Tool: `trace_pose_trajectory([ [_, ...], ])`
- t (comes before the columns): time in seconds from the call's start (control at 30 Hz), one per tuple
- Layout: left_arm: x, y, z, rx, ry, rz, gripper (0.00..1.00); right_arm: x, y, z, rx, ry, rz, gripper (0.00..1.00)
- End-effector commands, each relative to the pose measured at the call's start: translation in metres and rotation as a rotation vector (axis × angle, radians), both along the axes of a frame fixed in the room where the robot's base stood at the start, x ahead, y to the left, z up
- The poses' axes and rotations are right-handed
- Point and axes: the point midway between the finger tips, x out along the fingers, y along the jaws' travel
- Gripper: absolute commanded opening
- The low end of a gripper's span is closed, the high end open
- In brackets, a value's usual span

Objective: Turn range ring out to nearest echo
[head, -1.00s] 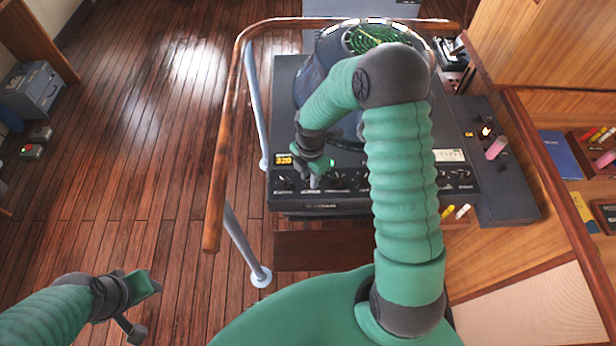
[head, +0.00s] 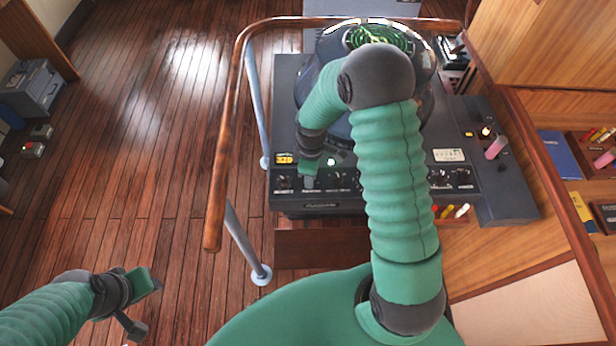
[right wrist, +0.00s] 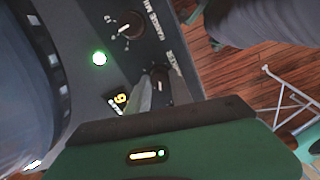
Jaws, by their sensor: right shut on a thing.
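The radar console (head: 345,75) stands ahead inside a wooden rail, with a row of knobs along its near edge. Its round screen (head: 378,36) shows green traces; my right arm hides much of it. My right gripper (head: 308,183) is at the left part of the knob row. In the right wrist view its grey fingers (right wrist: 150,96) are shut on a dark knob (right wrist: 160,78), whose label is partly hidden and ends in "RKER". A knob labelled "RANGE NM" (right wrist: 131,26) is beside it. A yellow readout (head: 285,159) is left of the gripper. My left gripper (head: 147,305) is open and empty.
A curved wooden handrail (head: 227,130) on pale posts runs along the console's left side. A side panel (head: 500,195) with a pink-topped lever (head: 497,147) is at right. A green lamp (right wrist: 99,58) glows near the knobs.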

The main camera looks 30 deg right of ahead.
Motion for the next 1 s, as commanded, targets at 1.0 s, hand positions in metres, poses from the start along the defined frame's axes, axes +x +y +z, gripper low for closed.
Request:
trace_pose_trajectory([
  [1.0, 0.0000, 0.0000, -0.0012, 0.000, 0.000, 0.000, 0.36, -0.0066, 0.0011, -0.0028, 0.001, 0.018, -0.341, 0.00],
])
